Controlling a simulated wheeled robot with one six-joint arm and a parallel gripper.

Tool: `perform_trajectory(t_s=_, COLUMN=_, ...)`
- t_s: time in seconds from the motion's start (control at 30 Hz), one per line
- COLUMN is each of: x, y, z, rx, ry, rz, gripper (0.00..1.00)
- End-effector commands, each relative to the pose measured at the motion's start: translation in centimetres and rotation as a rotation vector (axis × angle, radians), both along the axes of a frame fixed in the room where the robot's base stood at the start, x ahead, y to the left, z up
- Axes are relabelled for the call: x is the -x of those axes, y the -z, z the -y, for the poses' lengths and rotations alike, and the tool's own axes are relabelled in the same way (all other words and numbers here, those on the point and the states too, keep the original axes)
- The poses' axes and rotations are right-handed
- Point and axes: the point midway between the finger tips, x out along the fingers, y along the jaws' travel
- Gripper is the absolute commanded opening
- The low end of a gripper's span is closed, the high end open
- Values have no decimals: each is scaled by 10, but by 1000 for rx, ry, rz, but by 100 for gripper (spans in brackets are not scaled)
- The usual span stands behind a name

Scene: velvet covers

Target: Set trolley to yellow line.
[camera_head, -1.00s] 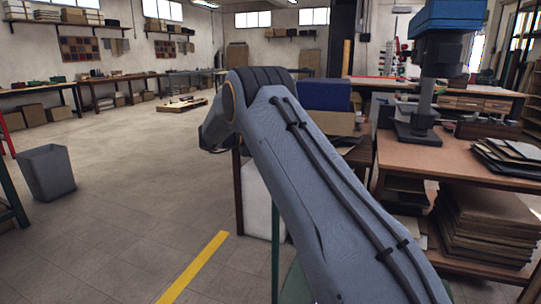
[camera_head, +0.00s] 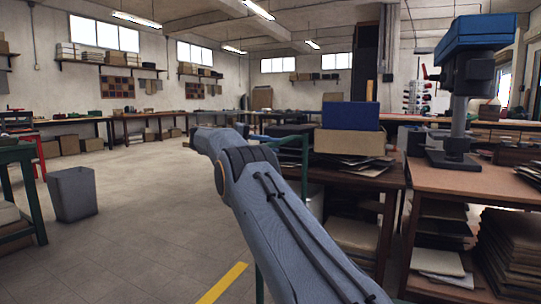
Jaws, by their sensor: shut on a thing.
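A yellow line (camera_head: 222,283) runs slantwise on the floor at the bottom, left of my arm. A thin green tubular frame (camera_head: 306,165), seemingly the trolley's handle, rises just behind my arm, with a bar running left from its top. A thin green upright (camera_head: 259,285) shows low beside the yellow line. My arm covers most of the trolley, so its deck and wheels cannot be made out. My gripper is hidden behind my arm, so its hold does not show. How far the trolley is from the line cannot be told.
A workbench (camera_head: 470,184) with a blue drill press (camera_head: 470,75) stands close on the right. Beside it a table carries a blue box (camera_head: 351,116). A grey bin (camera_head: 73,194) and a green bench (camera_head: 24,150) stand left. Floor between is clear.

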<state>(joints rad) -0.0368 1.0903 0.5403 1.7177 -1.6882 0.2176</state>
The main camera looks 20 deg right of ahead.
Motion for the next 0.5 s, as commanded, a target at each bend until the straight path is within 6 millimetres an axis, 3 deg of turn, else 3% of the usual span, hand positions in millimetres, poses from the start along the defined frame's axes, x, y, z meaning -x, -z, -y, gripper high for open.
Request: perform_trajectory(t_s=0.5, x=-7, y=0, z=5, rx=1, ry=15, rz=0, gripper=0)
